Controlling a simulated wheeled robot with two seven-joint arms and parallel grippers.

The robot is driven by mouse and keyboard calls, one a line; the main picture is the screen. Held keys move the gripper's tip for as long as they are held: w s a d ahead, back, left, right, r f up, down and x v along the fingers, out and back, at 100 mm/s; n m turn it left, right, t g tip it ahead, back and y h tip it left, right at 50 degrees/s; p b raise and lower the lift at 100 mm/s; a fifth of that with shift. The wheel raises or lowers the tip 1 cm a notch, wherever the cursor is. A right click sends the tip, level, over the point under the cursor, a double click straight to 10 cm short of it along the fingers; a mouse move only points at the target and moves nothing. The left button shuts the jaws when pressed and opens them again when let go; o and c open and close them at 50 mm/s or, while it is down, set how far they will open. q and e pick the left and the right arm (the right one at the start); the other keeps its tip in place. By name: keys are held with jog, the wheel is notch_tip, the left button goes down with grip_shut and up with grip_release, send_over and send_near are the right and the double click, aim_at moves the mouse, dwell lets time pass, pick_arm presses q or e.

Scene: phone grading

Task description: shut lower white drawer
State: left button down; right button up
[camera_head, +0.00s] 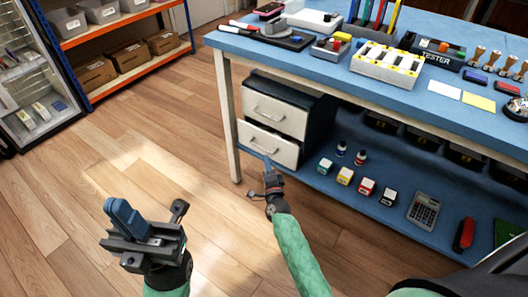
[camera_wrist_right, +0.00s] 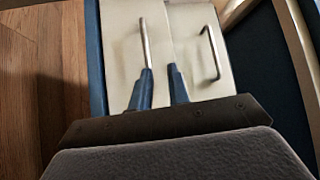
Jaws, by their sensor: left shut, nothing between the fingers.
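The white drawer unit stands on the blue lower shelf (camera_head: 330,184) under the table. Its lower white drawer (camera_head: 262,139) lies below the upper white drawer (camera_head: 268,98). Any small gap at the lower drawer is hard to judge. My right gripper (camera_head: 269,163) is at the lower drawer's front. In the right wrist view its two blue fingers (camera_wrist_right: 160,76) are slightly apart with nothing visibly held. The left finger overlaps the end of the lower drawer's handle (camera_wrist_right: 144,38); contact cannot be told. My left gripper (camera_head: 122,212) is shut and empty over the floor, far from the drawers.
The white table leg (camera_head: 231,120) stands left of the drawers. Small bottles and coloured boxes (camera_head: 345,175) and a calculator (camera_head: 423,211) sit on the shelf to the right. The wood floor left of the table is clear.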

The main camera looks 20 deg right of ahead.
aim_at(265, 150)
jog(key=shift+w+d+f+b, duration=0.15)
jog(key=shift+w+d+b, duration=0.05)
jog(key=shift+w, duration=1.15)
jog(key=shift+w+d+f+b, duration=0.1)
jog(key=shift+w+d+b, duration=0.15)
jog(key=shift+w, duration=1.1)
jog(key=shift+w+d+f+b, duration=0.15)
jog(key=shift+w+d+b, duration=0.05)
jog(key=shift+w, duration=1.15)
jog(key=shift+c, duration=0.2)
grip_shut()
